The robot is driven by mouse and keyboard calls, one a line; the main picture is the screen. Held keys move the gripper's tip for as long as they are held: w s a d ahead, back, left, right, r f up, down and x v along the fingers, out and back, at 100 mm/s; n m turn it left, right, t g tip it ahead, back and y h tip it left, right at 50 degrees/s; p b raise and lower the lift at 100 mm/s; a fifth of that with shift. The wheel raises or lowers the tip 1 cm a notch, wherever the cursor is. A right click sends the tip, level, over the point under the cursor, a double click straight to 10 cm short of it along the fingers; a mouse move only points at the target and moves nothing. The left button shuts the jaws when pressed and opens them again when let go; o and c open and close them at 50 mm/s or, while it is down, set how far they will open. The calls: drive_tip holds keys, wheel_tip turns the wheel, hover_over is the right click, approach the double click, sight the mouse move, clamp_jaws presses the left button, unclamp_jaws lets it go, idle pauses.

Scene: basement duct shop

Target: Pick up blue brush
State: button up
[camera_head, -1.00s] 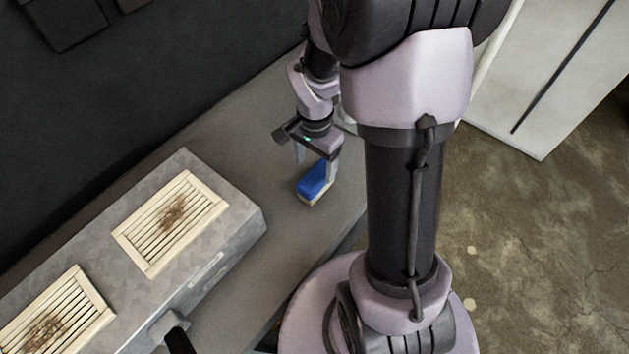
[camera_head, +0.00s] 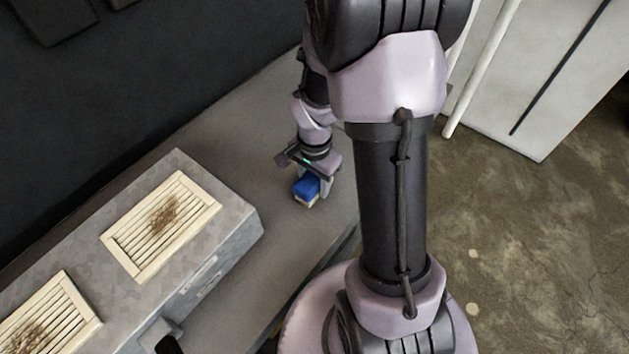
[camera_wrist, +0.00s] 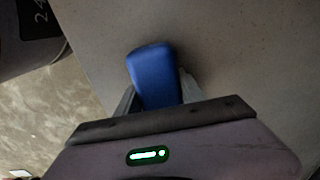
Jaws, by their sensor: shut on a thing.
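The blue brush (camera_head: 306,188) has a blue body over a pale lower part and is on the grey bench top (camera_head: 250,135), near its front edge. My gripper (camera_head: 312,181) is low over it and shut on it. In the wrist view, the blue body of the brush (camera_wrist: 153,74) shows between the two fingers of my gripper (camera_wrist: 155,92), its far end sticking out past them. The near end of the brush is hidden behind the gripper's housing. I cannot tell whether the brush still touches the bench.
A grey metal duct box with two cream louvred vents (camera_head: 160,225) (camera_head: 42,318) stands on the bench to the left. A dark wall (camera_head: 120,90) rises behind the bench. A white panel (camera_head: 530,90) stands at the upper right. The bench between box and brush is clear.

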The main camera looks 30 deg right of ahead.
clamp_jaws()
wheel_tip(320, 180, up, 4)
drive_tip(key=shift+s+r+p, duration=0.1)
drive_tip(key=shift+p, duration=0.95)
drive_tip(key=s+d, duration=0.3)
drive_tip(key=s, duration=0.4)
drive_tip(key=s+d, duration=0.3)
drive_tip(key=s, duration=0.4)
drive_tip(key=shift+s+r, duration=0.3)
drive_tip(key=shift+r, duration=0.1)
